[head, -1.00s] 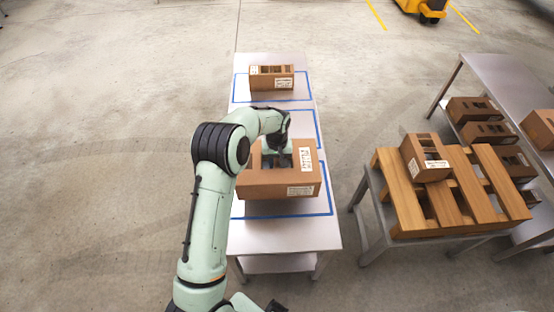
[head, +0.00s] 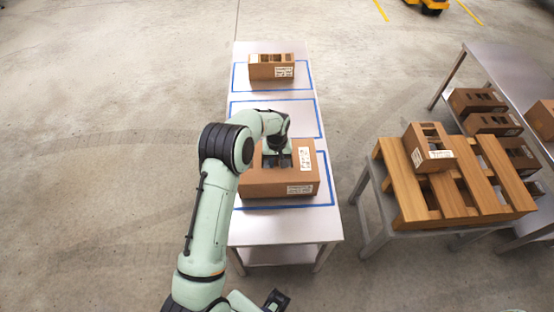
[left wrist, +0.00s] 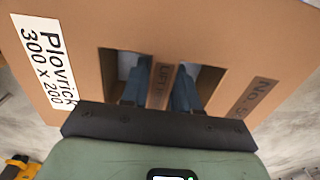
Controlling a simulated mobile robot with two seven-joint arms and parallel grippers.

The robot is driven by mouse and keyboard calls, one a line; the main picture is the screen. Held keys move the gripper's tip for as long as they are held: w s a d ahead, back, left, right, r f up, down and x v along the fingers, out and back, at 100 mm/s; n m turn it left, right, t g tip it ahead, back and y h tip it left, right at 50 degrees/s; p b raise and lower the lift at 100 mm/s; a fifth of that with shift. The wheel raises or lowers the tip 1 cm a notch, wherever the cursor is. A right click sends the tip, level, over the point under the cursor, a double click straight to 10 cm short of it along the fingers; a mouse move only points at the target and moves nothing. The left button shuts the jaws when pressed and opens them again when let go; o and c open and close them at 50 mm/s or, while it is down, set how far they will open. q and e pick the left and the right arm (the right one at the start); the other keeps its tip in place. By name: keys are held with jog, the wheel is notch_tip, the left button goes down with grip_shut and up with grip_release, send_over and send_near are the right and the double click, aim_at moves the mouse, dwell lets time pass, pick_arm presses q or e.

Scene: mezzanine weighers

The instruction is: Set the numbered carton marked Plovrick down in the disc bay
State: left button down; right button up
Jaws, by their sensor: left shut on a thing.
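The Plovrick carton (head: 265,185) is a brown box with white labels, seen over the near blue-outlined bay (head: 325,206) of the narrow table. I cannot tell whether it touches the tabletop. In the left wrist view the carton (left wrist: 235,25) shows its label "Plovrick 300 x 200" (left wrist: 45,62) and two hand holes. My left gripper (head: 277,160) has its fingers (left wrist: 160,95) in the holes, shut on the strip between them. The middle bay (head: 275,101) is empty. No disc mark shows on any bay. A dark end at the bottom edge (head: 275,300) may be my right gripper; its jaws are unclear.
Another carton (head: 271,68) stands in the far bay (head: 240,76). To the right, a small carton (head: 429,147) sits on a wooden pallet (head: 400,185) on a low stand. More cartons (head: 492,124) are by a grey table (head: 490,65). Bare floor lies left of the narrow table.

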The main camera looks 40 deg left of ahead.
pick_arm(q)
jog(key=shift+f+b, duration=0.35)
jog(key=shift+f, duration=0.5)
jog(key=shift+f, duration=0.25)
jog(key=c, duration=0.8)
grip_release()
jog(key=shift+o, duration=0.2)
notch_tip(320, 180, up, 14)
jog(key=shift+f, duration=0.25)
